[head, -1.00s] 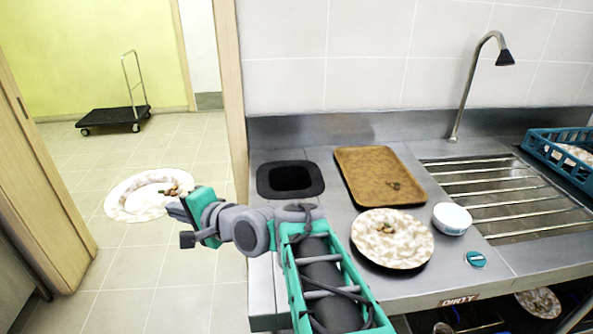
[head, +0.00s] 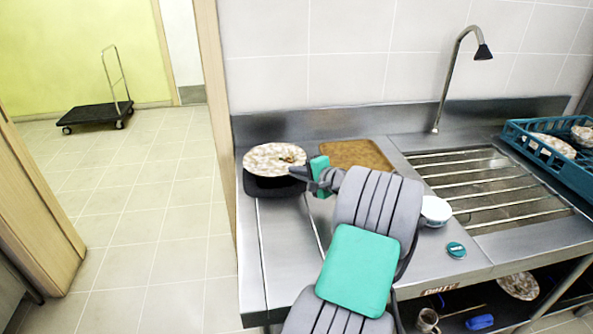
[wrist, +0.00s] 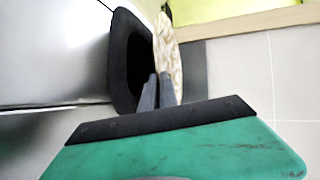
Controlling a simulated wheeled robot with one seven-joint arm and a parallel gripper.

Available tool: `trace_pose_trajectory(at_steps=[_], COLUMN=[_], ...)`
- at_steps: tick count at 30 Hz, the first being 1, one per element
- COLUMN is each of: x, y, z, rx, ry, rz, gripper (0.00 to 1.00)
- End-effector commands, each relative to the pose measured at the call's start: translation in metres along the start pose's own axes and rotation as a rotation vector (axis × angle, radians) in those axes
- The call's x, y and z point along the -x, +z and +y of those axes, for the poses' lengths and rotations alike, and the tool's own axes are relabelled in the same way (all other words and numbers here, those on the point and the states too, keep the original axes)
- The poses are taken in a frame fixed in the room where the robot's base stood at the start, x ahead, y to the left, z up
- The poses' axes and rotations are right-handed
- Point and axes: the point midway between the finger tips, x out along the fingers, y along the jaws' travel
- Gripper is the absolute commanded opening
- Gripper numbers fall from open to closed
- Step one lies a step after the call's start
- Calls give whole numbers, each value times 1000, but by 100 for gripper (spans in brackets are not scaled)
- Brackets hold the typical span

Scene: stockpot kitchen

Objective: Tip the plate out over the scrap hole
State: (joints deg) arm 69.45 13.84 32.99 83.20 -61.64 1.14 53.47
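A speckled cream-and-brown plate (head: 268,160) with food scraps (head: 290,158) on it is in my gripper (head: 303,174), held by its right edge. It is roughly level, above the black-rimmed scrap hole (head: 262,188), and hides most of the opening. In the wrist view, my gripper's fingers (wrist: 158,92) are shut on the edge of the plate (wrist: 170,55), and the dark scrap hole (wrist: 133,62) shows beside it. Scraps are not visible in the wrist view.
A brown tray (head: 356,154) lies behind my arm, partly hidden. A white bowl (head: 436,210) and a small teal disc (head: 456,249) lie right of my arm. The ribbed sink (head: 490,185), tap (head: 450,80) and blue rack (head: 545,160) are farther right.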

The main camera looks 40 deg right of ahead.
Motion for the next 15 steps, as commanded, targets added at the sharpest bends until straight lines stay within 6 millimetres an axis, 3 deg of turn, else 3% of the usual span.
trace_pose_trajectory(at_steps=[1, 15], x=[3, 12], y=[0, 2], z=[-12, -50], rx=[7, 44], ry=[10, 198], rz=[1, 14], gripper=[0, 0])
